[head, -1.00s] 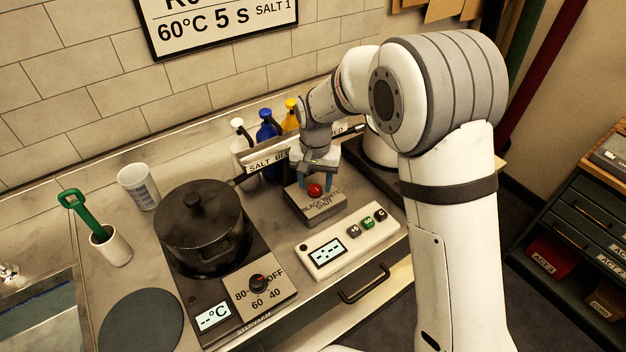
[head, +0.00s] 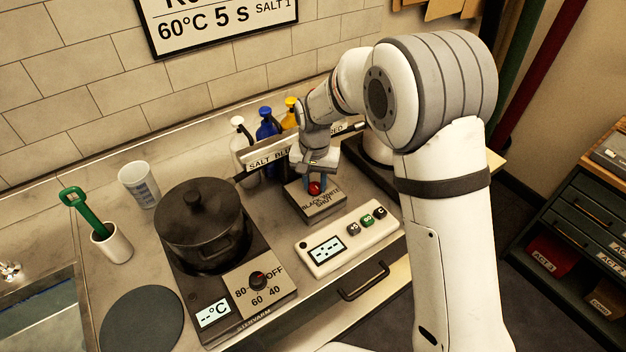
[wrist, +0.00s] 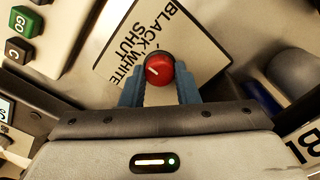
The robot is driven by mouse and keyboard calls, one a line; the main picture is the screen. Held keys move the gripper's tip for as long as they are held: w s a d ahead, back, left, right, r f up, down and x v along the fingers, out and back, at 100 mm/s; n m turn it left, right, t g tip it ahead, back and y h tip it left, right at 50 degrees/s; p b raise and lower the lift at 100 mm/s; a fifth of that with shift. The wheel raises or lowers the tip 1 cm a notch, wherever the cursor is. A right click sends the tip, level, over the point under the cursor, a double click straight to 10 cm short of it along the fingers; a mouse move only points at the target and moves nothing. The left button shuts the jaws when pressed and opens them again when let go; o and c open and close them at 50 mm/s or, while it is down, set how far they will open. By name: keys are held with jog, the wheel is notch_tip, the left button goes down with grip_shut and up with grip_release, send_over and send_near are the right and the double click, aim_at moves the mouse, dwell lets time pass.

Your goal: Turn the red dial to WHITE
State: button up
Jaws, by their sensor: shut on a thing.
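The red dial (head: 315,187) sits on a grey box (head: 318,207) lettered BLACK, WHITE and SHUT. In the wrist view the dial (wrist: 166,70) carries a short white pointer line on its left part, on the side of the lettering. I cannot tell exactly which word it points at. My gripper (wrist: 160,88) has its blue fingers on either side of the dial and is shut on it. In the head view my gripper (head: 315,182) comes down from above and behind, and its fingers are partly hidden.
A white timer box (head: 347,240) with buttons stands in front of the dial box. A black pot (head: 200,222) stands on the hotplate to the left. White, blue (head: 267,127) and yellow bottles stand behind, beside a labelled rail (head: 268,161).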

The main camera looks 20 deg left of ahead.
aim_at(315, 185)
jog(key=shift+n+b, duration=0.85)
jog(key=shift+n, duration=0.65)
jog(key=shift+n+b, duration=0.85)
jog(key=shift+n, duration=2.05)
jog(key=o, duration=1)
jog(key=shift+r+b, duration=0.45)
jog(key=shift+r, duration=3.45)
